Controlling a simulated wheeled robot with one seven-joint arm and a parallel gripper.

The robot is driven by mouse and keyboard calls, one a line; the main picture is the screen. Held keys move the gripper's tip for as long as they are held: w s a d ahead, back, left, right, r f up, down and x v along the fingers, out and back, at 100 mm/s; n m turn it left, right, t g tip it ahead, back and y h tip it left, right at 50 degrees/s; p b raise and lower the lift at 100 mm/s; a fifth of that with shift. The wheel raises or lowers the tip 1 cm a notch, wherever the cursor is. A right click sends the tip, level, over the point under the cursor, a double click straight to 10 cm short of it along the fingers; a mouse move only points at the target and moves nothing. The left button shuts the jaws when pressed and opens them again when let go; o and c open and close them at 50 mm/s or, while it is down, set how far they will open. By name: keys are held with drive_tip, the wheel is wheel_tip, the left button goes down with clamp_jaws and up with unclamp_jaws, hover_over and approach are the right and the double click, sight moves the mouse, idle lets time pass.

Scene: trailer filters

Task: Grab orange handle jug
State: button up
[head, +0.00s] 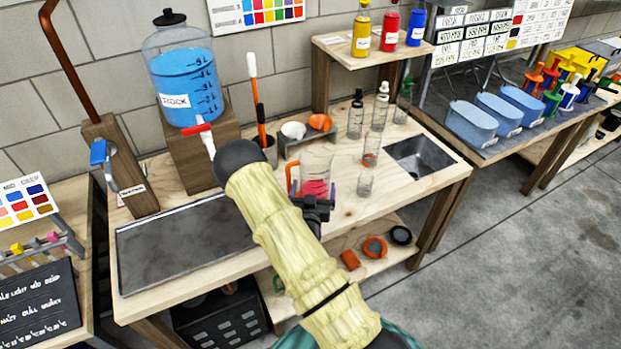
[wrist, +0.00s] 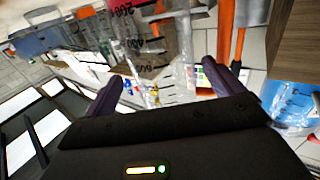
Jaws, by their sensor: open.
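The clear jug (head: 318,166) with an orange handle (head: 291,176) stands upright on the wooden bench, with pink-red showing in its lower part. My gripper (head: 314,190) is open at the near side of the jug, its purple fingertips low on either side in the picture. In the wrist view, the jug's clear wall with volume marks (wrist: 150,42) shows beyond and between the open fingers of my gripper (wrist: 165,75). I cannot tell whether either finger touches it. My arm and gripper hide the jug's base in the head view.
Clear cylinders (head: 356,118) and a small beaker (head: 365,185) stand right of the jug. A rack with white and orange bowls (head: 320,122) is behind. The blue-filled stock container (head: 188,85) is left. A sink (head: 420,160) is right, and a dark tray (head: 180,245) lies front left.

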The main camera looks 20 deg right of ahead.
sight(316, 164)
drive_tip(key=shift+w, duration=0.1)
drive_tip(key=p+x, duration=0.1)
drive_tip(key=x, duration=0.5)
drive_tip(key=shift+a, duration=0.1)
idle(0.5)
drive_tip(key=c, duration=0.9)
